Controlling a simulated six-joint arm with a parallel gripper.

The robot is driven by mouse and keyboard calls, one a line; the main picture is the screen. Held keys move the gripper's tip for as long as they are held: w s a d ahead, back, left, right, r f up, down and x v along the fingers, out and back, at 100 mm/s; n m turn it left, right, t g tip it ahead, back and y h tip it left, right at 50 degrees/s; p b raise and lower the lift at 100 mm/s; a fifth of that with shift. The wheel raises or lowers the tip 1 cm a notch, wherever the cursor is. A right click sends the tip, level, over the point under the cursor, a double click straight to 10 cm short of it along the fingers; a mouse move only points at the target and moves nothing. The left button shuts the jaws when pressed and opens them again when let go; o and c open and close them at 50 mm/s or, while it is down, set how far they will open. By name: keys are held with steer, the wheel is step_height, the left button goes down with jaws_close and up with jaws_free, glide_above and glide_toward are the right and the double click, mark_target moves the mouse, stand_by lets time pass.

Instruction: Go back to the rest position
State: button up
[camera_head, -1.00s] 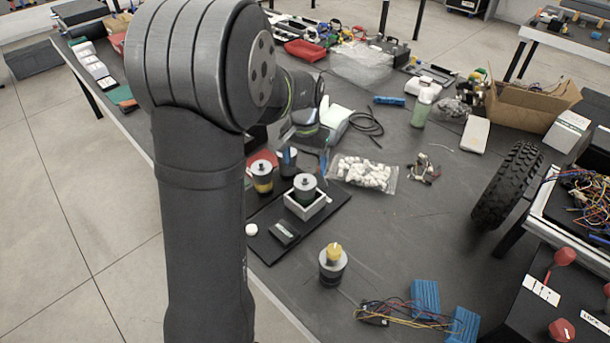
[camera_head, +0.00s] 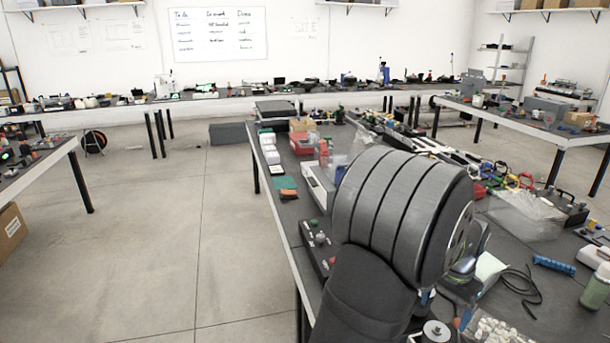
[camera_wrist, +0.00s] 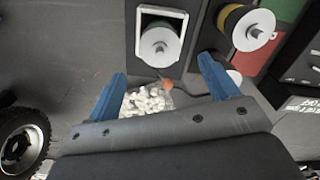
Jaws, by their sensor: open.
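My gripper (camera_wrist: 163,84) shows in the wrist view with its two blue fingers apart and nothing held between them. It hangs above the table. Beyond the fingers, a silver-topped canister (camera_wrist: 160,48) stands in a white square holder (camera_wrist: 143,23). A second canister (camera_wrist: 247,28) is to its right. A bag of white pieces (camera_wrist: 147,101) lies partly behind the gripper body. In the head view my dark arm fills the lower right and hides most of the gripper.
The wheel (camera_wrist: 22,142) is at the left of the wrist view. Open floor (camera_head: 150,240) lies left of the table.

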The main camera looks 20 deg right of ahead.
mark_target(439, 326)
step_height(439, 326, down, 9)
steer(key=shift+r, duration=0.15)
step_height(439, 326, up, 2)
steer(key=shift+r, duration=0.9)
